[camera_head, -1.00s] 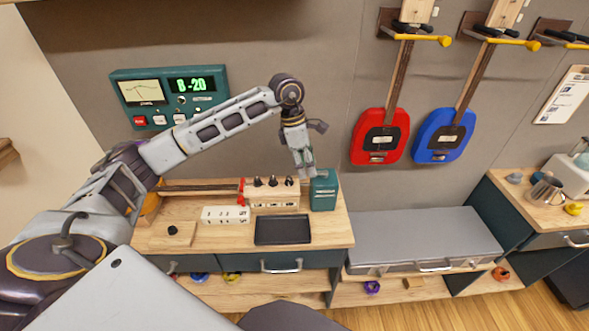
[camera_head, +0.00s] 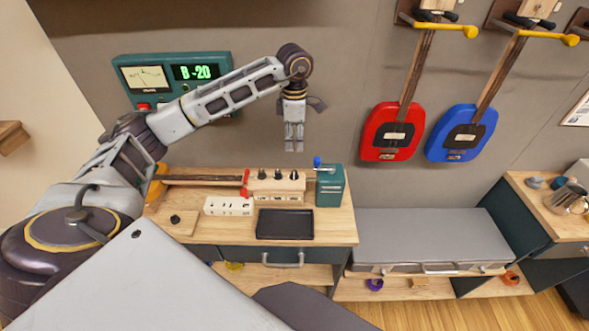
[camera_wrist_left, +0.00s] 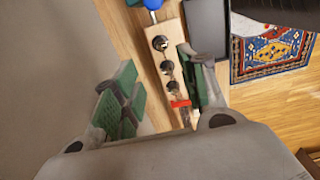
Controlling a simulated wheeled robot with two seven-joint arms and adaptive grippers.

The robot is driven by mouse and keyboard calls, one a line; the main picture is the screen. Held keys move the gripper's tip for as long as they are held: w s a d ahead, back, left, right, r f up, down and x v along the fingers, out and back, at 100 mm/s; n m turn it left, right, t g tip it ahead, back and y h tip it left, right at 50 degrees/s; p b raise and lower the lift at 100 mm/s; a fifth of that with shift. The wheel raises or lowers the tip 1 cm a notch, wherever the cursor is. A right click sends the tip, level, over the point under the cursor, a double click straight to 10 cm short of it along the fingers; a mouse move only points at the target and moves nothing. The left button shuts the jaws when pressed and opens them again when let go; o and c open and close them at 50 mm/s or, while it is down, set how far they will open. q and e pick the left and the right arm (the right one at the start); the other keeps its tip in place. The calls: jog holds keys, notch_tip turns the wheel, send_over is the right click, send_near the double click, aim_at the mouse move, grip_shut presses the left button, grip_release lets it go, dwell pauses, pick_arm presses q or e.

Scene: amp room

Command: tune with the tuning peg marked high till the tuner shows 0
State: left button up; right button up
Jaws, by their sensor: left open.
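The tuner (camera_head: 172,78) on the back wall reads B -20. A pale wooden headstock block (camera_head: 277,187) on the bench carries three black tuning pegs (camera_head: 277,174) in a row; I cannot read any mark for high on them. In the left wrist view the wooden block (camera_wrist_left: 174,30) and its pegs (camera_wrist_left: 168,67) lie below and between the fingers. My left gripper (camera_head: 294,150) points down, open and empty, above the right end of the block and apart from the pegs. My right gripper is not in view.
A teal box (camera_head: 329,188) with a blue-knobbed lever (camera_head: 317,162) stands right of the block. A white marked block (camera_head: 228,206) and a black tray (camera_head: 285,224) lie in front. Red (camera_head: 393,132) and blue (camera_head: 462,132) guitars hang at right.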

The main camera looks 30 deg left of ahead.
aim_at(294, 172)
pick_arm(q)
notch_tip(294, 172, down, 13)
jog(key=shift+f+p, duration=0.1)
jog(key=shift+p, duration=0.85)
grip_shut()
dwell(0.3)
